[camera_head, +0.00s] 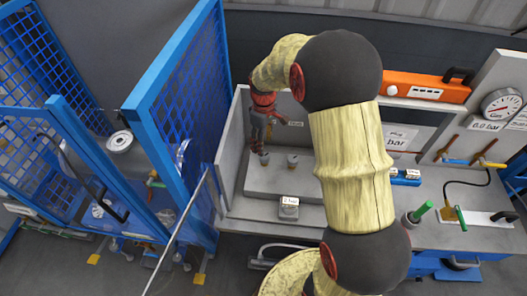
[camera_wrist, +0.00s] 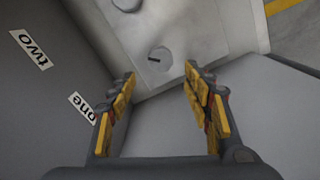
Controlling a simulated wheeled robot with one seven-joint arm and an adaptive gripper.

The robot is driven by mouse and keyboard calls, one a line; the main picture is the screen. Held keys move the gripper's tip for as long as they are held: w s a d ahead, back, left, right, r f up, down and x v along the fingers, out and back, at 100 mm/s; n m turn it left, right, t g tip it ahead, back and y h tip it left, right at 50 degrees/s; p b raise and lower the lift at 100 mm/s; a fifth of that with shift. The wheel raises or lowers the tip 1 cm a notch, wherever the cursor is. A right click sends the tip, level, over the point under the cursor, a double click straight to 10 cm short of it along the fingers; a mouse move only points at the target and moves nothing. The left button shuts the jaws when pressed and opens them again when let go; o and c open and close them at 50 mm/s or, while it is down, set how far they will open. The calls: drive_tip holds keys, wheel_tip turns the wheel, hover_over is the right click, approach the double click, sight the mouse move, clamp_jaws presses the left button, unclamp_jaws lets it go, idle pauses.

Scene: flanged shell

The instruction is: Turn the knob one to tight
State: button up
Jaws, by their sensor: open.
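Knob one (camera_wrist: 161,60) is a round grey knob with a dark mark on its top. In the wrist view it lies just beyond my gripper's (camera_wrist: 160,70) fingertips, roughly between their lines. The gripper is open, with yellow-padded fingers spread either side and nothing between them. The label "one" (camera_wrist: 83,107) is on the grey wall at the left. In the head view my gripper (camera_head: 259,148) points down just above knob one (camera_head: 264,159), whose surroundings it partly hides. Whether the fingers touch the knob cannot be told.
A second knob (camera_wrist: 126,4) stands near the label "two" (camera_wrist: 33,49); it also shows in the head view (camera_head: 292,160). Grey walls (camera_head: 231,150) flank the bench at the left and back. A small labelled block (camera_head: 289,208) sits in front. A blue mesh fence (camera_head: 180,110) stands left.

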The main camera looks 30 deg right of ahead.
sight(265, 159)
wheel_tip(265, 159, down, 7)
drive_tip(key=shift+f+b, duration=0.1)
drive_tip(key=shift+b, duration=0.35)
drive_tip(key=shift+s, duration=0.1)
drive_tip(key=shift+c, duration=0.5)
drive_tip(key=c, duration=1)
